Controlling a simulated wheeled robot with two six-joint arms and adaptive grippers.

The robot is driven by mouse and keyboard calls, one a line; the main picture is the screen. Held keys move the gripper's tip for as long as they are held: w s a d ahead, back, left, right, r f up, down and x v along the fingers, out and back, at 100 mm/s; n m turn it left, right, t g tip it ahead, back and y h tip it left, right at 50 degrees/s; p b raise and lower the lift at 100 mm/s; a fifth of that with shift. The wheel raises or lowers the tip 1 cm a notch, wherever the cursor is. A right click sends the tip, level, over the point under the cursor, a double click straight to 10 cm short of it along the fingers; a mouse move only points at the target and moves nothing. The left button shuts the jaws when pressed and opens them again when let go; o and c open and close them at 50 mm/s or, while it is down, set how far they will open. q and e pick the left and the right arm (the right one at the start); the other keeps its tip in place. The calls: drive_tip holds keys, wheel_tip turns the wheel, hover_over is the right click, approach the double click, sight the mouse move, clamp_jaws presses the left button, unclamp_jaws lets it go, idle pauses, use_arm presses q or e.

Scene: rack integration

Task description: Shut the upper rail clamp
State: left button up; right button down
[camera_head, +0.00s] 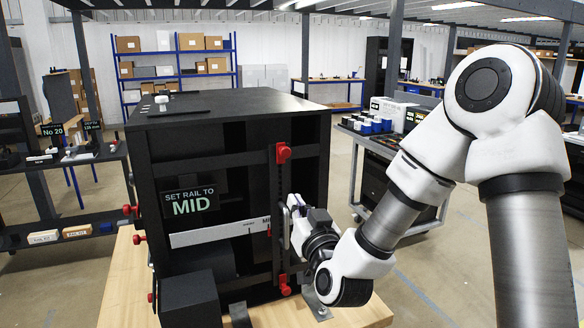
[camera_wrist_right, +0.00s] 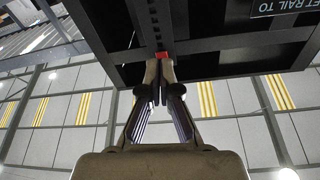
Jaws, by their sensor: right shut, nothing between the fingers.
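The upper rail clamp (camera_head: 283,152) is a red piece with a knob near the top of the rack's front right post. A lower red clamp (camera_head: 284,284) sits near the foot of the same post. My right gripper (camera_head: 290,207) is beside this post, between the two clamps, next to the right end of the silver rail (camera_head: 215,234). In the right wrist view my right gripper (camera_wrist_right: 161,72) is shut and empty. A red piece (camera_wrist_right: 161,57) shows just beyond its fingertips, partly hidden by them; I cannot tell whether they touch. My left gripper is out of view.
The black rack (camera_head: 222,134) stands on a wooden bench (camera_head: 122,280) and carries a "SET RAIL TO MID" sign (camera_head: 189,201). A black box (camera_head: 190,301) stands in front of it. A cart (camera_head: 368,141) with parts is behind to the right.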

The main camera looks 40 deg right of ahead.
drive_tip(key=s+d+r+m+t+h, duration=0.2)
drive_tip(key=s+r, duration=0.1)
drive_tip(key=r, duration=0.8)
wheel_tip(320, 180, up, 4)
drive_tip(key=f+p, duration=0.1)
drive_tip(key=p, duration=0.1)
hover_over(289, 155)
drive_tip(key=s, duration=0.3)
drive_tip(key=f, duration=0.2)
drive_tip(key=w+f+p, duration=0.1)
drive_tip(key=shift+w+a+f, duration=0.2)
drive_tip(key=shift+f, duration=0.2)
wheel_tip(289, 155, down, 3)
drive_tip(key=b, duration=0.3)
drive_tip(key=shift+f, duration=0.15)
drive_tip(key=shift+s, duration=0.15)
drive_tip(key=shift+a, duration=0.1)
